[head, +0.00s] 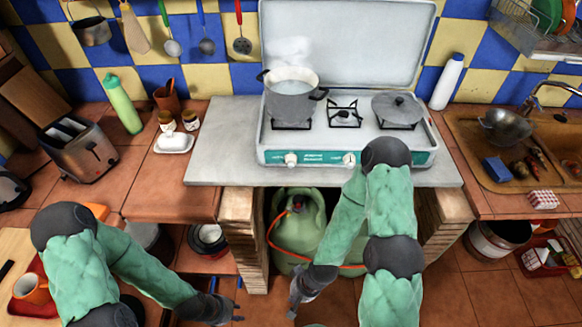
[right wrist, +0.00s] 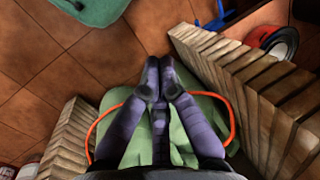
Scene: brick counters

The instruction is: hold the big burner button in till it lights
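The gas stove (head: 345,145) stands on the grey counter with its lid up. Two pale knobs show on its teal front strip, a left knob (head: 290,158) and a middle knob (head: 349,158); my right elbow covers part of the strip further right. A steaming pot (head: 290,103) sits on the left burner, and the middle burner (head: 345,115) is bare with no flame seen. My right gripper (head: 296,298) is low, below the counter front; its fingers are together and empty in the right wrist view (right wrist: 158,72). My left gripper (head: 232,303) hangs low left, fingers apart, empty.
A green gas cylinder (head: 298,232) with an orange hose stands under the counter between brick pillars. A lidded pan (head: 398,108) sits on the right burner. A white bottle (head: 447,82) stands right of the stove. The grey counter (head: 222,145) left of it is clear.

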